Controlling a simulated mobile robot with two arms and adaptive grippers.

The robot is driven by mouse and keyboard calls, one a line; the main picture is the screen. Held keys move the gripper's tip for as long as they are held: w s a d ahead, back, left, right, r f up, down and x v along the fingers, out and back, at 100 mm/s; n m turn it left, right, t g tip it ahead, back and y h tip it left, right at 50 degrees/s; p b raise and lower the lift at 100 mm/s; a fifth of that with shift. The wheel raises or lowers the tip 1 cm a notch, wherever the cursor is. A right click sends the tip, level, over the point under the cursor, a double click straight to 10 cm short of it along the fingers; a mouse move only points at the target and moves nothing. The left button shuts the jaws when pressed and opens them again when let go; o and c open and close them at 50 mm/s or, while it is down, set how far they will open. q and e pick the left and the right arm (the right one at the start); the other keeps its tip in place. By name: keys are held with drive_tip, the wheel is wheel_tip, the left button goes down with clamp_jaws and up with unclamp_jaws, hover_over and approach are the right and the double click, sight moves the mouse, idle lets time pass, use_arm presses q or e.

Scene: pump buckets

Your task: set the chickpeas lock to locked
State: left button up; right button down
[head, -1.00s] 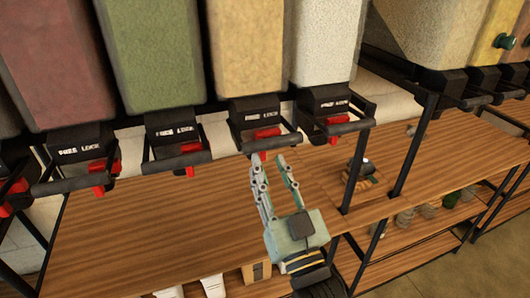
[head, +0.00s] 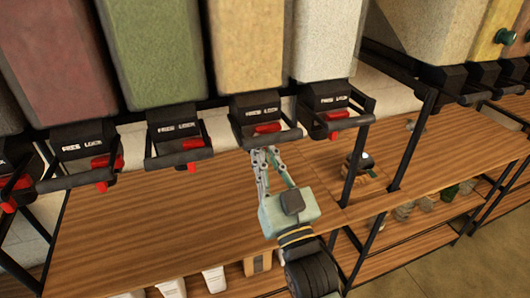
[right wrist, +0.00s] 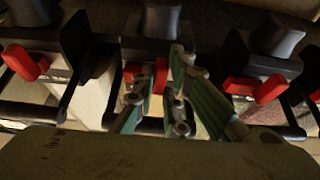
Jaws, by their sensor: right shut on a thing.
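Bulk bins hang in a row, each with a black outlet, a red lock lever and a "FREE LOCK" label. No label naming the chickpeas is readable. My right gripper (head: 264,152) is under the outlet of the tan-yellow bin (head: 247,45). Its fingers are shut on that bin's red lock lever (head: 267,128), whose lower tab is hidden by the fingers. In the right wrist view, the red lever (right wrist: 146,72) shows between the fingers (right wrist: 155,100). Whether it stands at free or lock is unclear. My left gripper is not in view.
Neighbouring red levers stand close on both sides, under the green bin (head: 150,55) and the pale bin (head: 326,40). Black handle bars frame each outlet. A wooden shelf (head: 150,220) below is mostly clear. A black post (head: 412,140) stands to the right.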

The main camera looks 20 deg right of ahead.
idle(0.4)
drive_tip(key=shift+d+p, duration=0.45)
drive_tip(key=shift+d, duration=0.8)
drive_tip(key=c, duration=2.2)
unclamp_jaws()
drive_tip(key=o, duration=0.4)
drive_tip(key=shift+d, duration=0.2)
drive_tip(key=shift+a, duration=0.1)
drive_tip(key=v, duration=1.2)
